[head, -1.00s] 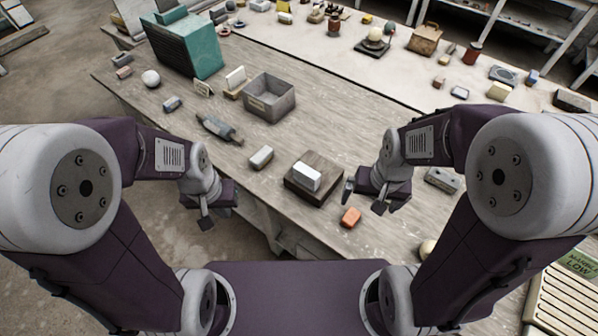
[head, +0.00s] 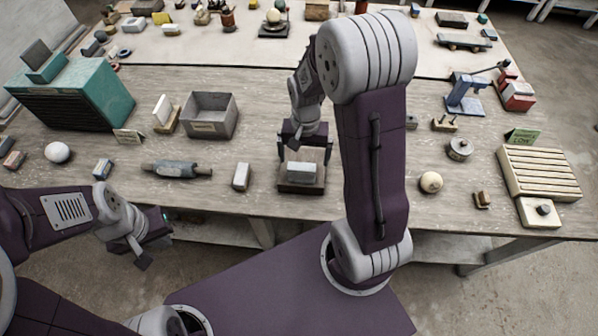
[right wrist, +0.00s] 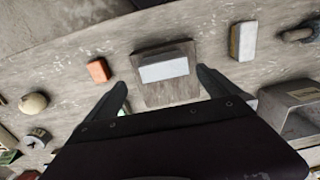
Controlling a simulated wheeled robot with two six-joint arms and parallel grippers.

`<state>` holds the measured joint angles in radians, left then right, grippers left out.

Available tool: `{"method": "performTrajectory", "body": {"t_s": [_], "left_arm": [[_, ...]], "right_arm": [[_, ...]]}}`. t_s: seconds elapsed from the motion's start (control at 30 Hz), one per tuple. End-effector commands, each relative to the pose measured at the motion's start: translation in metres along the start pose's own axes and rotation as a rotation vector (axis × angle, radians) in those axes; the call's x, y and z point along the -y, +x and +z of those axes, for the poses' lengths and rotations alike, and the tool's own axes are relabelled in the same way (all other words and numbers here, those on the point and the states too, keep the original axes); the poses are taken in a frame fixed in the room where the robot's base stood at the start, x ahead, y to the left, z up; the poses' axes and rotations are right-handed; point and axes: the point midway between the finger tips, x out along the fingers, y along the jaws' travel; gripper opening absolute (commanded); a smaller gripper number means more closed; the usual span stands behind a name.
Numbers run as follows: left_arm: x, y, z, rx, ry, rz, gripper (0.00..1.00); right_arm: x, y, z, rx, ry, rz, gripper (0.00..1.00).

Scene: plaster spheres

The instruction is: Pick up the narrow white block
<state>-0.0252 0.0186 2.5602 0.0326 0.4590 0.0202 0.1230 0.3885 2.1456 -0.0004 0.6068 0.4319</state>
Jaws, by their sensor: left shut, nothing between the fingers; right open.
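A white block (head: 301,172) lies on a square brown wooden board (head: 288,187) near the front edge of the bench. In the right wrist view the white block (right wrist: 163,68) lies crosswise on the board (right wrist: 170,94), ahead of my fingertips. My right gripper (head: 304,150) is open and empty, its fingers spread just above and behind the block, wider than it. Its two fingers also show in the right wrist view (right wrist: 162,80). A second pale block (head: 241,176) stands left of the board. My left gripper (head: 152,241) is shut and empty, off the bench's front edge.
A grey bin (head: 209,117) and a grey-blue tool (head: 177,170) lie to the left. An orange block (right wrist: 98,70) lies beside the board; my right arm hides it in the head view. A pale ball (head: 430,182) and slatted crate (head: 540,173) are at right.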

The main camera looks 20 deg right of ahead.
Motion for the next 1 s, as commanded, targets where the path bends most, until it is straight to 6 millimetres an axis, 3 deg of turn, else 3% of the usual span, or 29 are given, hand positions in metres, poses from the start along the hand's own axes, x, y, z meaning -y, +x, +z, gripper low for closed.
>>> {"method": "performTrajectory", "body": {"t_s": [0.17,0.37,0.6,0.87,0.9,1.0], "left_arm": [[0.000,-0.002,0.000,0.000,0.000,0.000,0.00],[0.000,-0.003,0.000,0.000,0.000,0.000,0.00],[0.000,-0.009,-0.001,0.000,0.000,0.000,0.00],[0.000,-0.009,-0.001,0.000,0.000,0.000,0.00],[0.000,-0.009,-0.001,0.000,0.000,0.000,0.00],[0.000,-0.009,-0.001,0.000,0.000,0.000,0.00]], "right_arm": [[0.000,0.028,0.002,0.006,-0.002,0.002,1.00],[0.000,0.037,0.001,0.003,-0.002,0.001,1.00],[-0.001,0.078,0.001,0.005,-0.002,0.002,1.00],[0.000,0.086,0.000,0.000,-0.002,0.000,1.00],[0.000,0.086,0.000,0.000,-0.002,0.000,0.97],[0.000,0.086,0.000,0.001,-0.002,0.000,0.69]]}}
